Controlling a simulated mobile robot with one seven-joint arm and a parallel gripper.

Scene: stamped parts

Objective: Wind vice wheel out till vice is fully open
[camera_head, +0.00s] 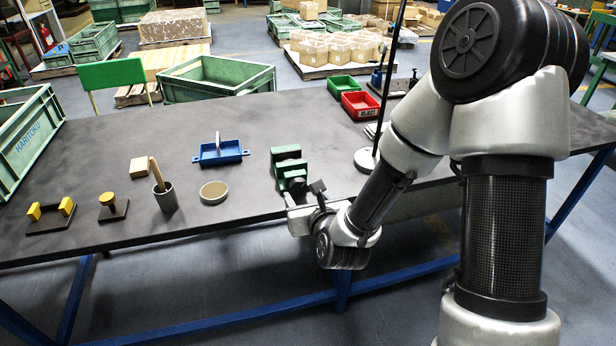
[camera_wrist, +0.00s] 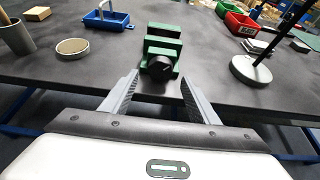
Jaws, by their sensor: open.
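The green vice (camera_head: 288,168) stands on the dark table near its front edge. In the wrist view the vice (camera_wrist: 163,45) is straight ahead, with a gap showing between its two green jaws. Its black round wheel (camera_wrist: 160,67) faces me at the front of the vice. My gripper (camera_wrist: 158,90) is open and empty, with one finger on each side of the wheel's line and the wheel just beyond the fingertips. In the head view my gripper (camera_head: 301,192) is at the table's front edge by the vice, and partly hides the wheel.
A lamp stand with a round base (camera_head: 366,160) is close to the right of the vice. A blue tray (camera_head: 221,153), a shallow round dish (camera_head: 214,192) and a grey cup (camera_head: 166,198) are to the left. Red (camera_head: 360,105) and green (camera_head: 341,86) bins are behind.

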